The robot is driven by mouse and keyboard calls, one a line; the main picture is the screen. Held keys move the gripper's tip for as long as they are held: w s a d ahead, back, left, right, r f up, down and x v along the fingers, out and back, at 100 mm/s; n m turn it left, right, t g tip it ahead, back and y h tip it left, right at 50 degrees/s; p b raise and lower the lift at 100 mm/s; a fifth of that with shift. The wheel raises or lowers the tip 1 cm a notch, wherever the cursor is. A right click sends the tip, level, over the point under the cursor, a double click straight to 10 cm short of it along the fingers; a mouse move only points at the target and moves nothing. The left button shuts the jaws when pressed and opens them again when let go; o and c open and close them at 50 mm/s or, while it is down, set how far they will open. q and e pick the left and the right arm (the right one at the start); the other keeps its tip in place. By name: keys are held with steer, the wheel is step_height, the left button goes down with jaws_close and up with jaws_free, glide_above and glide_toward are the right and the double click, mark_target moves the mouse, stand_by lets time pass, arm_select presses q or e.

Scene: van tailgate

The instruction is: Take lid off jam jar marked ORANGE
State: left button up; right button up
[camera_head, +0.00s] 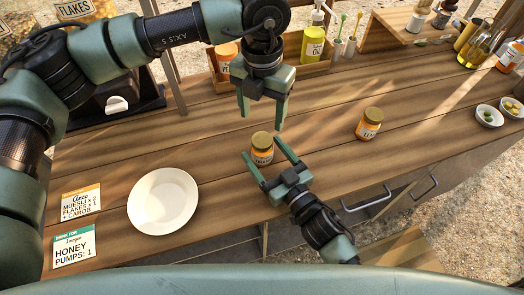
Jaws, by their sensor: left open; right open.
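A jam jar (262,154) with an orange-brown lid (262,139) stands upright on the wooden counter in mid-view. Its label is too small to read. A second lidded jar (369,124) stands further right, its label also unclear. My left gripper (262,118) is open and empty, pointing down above and behind the nearer jar's lid. My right gripper (262,148) is open, with its fingertips on either side of the nearer jar in the picture. I cannot tell whether they touch it.
A white plate (163,201) and order cards (74,250) lie at the left front. A wooden caddy (309,78) with bottles stands behind. Two small bowls (488,117) are at the far right. The counter between the two jars is clear.

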jaws_close()
